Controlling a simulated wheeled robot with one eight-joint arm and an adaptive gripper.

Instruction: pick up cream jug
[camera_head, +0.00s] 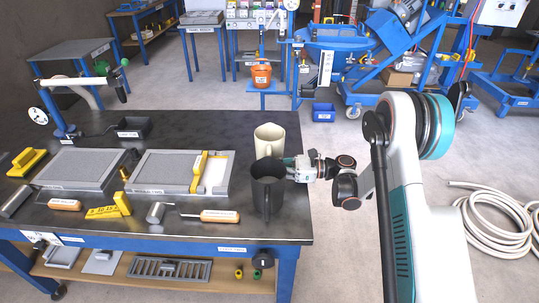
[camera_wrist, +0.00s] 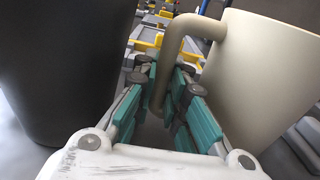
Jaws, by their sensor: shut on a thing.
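The cream jug (camera_head: 269,139) stands near the right edge of the dark worktable in the head view. In the wrist view the cream jug (camera_wrist: 262,75) fills the right side, its handle (camera_wrist: 170,58) reaching down between my finger pads. My gripper (camera_head: 292,164) reaches in from the right, between the cream jug and a dark jug. In the wrist view my gripper (camera_wrist: 172,100) has its teal pads closed around the cream jug's handle. The jug looks upright; whether its base touches the table is hidden behind the dark jug and gripper.
The dark jug (camera_head: 267,190) stands just in front of the cream one and fills the left of the wrist view (camera_wrist: 60,65), close to my fingers. Grey trays (camera_head: 150,187), a yellow block and orange-handled tools lie to the left on the table. The table's right edge is close.

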